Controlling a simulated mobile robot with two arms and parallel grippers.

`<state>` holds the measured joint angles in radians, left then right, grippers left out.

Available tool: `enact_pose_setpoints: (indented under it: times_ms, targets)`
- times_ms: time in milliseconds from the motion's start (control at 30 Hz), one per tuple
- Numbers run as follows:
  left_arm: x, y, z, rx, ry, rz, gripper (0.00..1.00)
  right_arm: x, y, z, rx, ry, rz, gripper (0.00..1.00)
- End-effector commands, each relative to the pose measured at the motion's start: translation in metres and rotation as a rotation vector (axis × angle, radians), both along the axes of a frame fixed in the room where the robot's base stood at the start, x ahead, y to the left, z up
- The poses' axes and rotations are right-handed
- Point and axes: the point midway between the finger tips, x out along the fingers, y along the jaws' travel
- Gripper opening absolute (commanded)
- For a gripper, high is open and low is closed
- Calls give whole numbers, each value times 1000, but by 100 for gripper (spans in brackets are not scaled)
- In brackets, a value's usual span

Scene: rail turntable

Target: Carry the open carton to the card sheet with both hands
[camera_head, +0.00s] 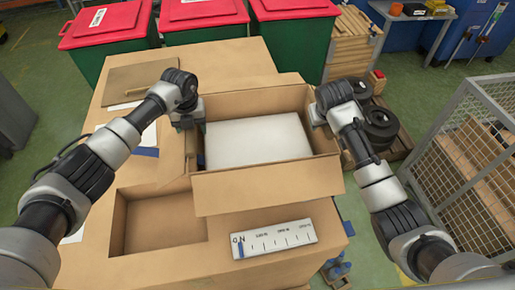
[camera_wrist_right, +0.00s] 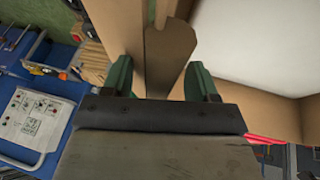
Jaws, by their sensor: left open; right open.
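The open carton (camera_head: 265,188) sits on the brown worktop in the middle of the head view, flaps spread, with a large white block (camera_head: 258,140) inside. My left gripper (camera_head: 191,117) is at the carton's left wall, its fingertips partly hidden. My right gripper (camera_head: 318,112) is at the right wall. In the right wrist view its green fingers (camera_wrist_right: 160,82) stand apart, with the carton's cardboard edge (camera_wrist_right: 168,55) between them; I cannot tell whether they touch it. A flat brown sheet (camera_head: 150,77), possibly the card sheet, lies at the worktop's back left.
A rectangular recess (camera_head: 160,222) and a white scale strip (camera_head: 273,239) are at the worktop's front. Red-lidded green bins (camera_head: 207,12) stand behind. Black round parts (camera_head: 381,122) and a wire cage (camera_head: 465,140) stand to the right.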

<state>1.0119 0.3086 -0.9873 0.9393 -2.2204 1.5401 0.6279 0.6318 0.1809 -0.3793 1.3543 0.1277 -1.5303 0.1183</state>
Motion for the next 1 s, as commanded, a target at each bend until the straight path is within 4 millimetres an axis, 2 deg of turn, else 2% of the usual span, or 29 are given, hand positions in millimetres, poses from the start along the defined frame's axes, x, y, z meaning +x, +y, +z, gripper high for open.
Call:
enact_pose_setpoints:
  times_ms: [133,167,533,1000]
  targets:
    - [0,0,0,0,0,0,59,0,0,0,0,0,0,59]
    - [0,0,0,0,1,0,56,0,0,0,0,0,0,56]
    - [0,0,0,0,1,1,0,0,0,0,0,0,0,0]
    - [0,0,0,0,0,1,0,0,0,1,0,0,0,0]
